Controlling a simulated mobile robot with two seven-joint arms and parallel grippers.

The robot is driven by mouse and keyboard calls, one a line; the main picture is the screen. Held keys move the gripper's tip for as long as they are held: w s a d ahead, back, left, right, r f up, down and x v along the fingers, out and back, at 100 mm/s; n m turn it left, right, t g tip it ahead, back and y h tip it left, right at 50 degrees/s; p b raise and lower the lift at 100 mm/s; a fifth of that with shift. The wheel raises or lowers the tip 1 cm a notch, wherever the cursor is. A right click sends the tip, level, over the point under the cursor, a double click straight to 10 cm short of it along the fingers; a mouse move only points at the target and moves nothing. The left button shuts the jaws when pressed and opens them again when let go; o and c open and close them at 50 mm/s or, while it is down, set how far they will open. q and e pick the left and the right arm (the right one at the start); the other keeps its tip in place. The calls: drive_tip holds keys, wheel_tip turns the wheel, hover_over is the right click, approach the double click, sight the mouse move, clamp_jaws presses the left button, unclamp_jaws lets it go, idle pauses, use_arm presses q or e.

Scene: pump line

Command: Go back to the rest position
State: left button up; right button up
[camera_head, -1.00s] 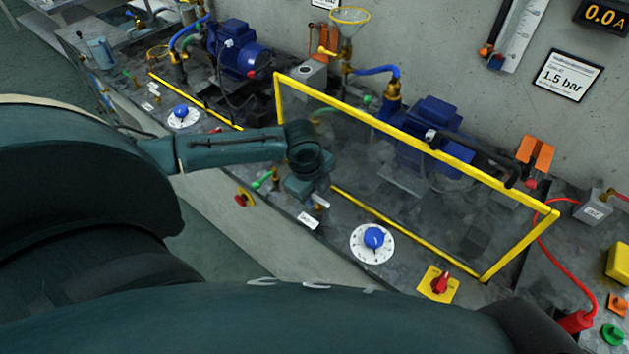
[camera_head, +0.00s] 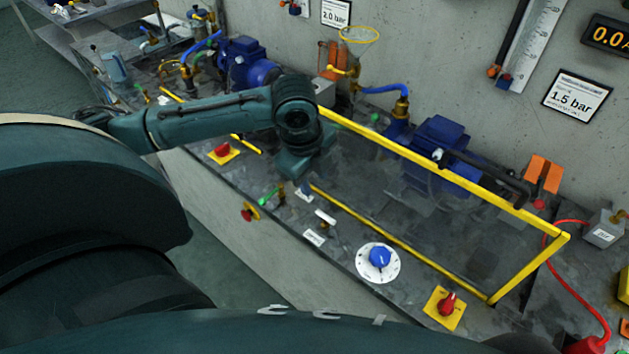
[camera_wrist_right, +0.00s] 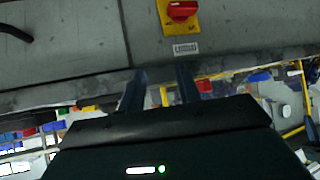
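My left gripper (camera_head: 304,185) hangs from the left arm over the near part of the bench, at the left end of the yellow-framed clear guard (camera_head: 430,165). Its fingers point down and are small and partly hidden, so I cannot tell whether they hold anything or how far apart they are. My right gripper (camera_wrist_right: 161,85) shows in the right wrist view with its two fingers apart and nothing between them. A red knob on a yellow plate (camera_wrist_right: 181,12) lies beyond the fingers in that view.
The bench carries a blue pump (camera_head: 435,150) behind the guard, a blue dial (camera_head: 379,258), a red rotary switch (camera_head: 446,306) and another red switch (camera_head: 222,151). A red cable (camera_head: 590,300) runs down at the right. Floor shows in front of the bench at the left.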

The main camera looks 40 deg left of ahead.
idle(0.4)
use_arm(q)
drive_tip(key=s+d+f+n+t+h, duration=0.1)
drive_tip(key=s+d+f+n, duration=0.25)
drive_tip(key=d, duration=0.25)
drive_tip(key=s+d+f+n+t+h, duration=0.1)
drive_tip(key=s+d+f+n+h, duration=0.1)
drive_tip(key=s+d+f+n, duration=0.3)
drive_tip(key=s+a+n+y, duration=0.3)
drive_tip(key=s+a+n, duration=0.1)
drive_tip(key=s+n, duration=0.5)
drive_tip(key=w+d+f+m+t+h, duration=0.1)
drive_tip(key=w+d+f+t, duration=0.4)
drive_tip(key=f, duration=0.5)
drive_tip(key=shift+w+d+f+t+h, duration=0.15)
drive_tip(key=shift+w+f+t+h, duration=0.2)
drive_tip(key=shift+h, duration=0.45)
drive_tip(key=shift+w+r, duration=0.1)
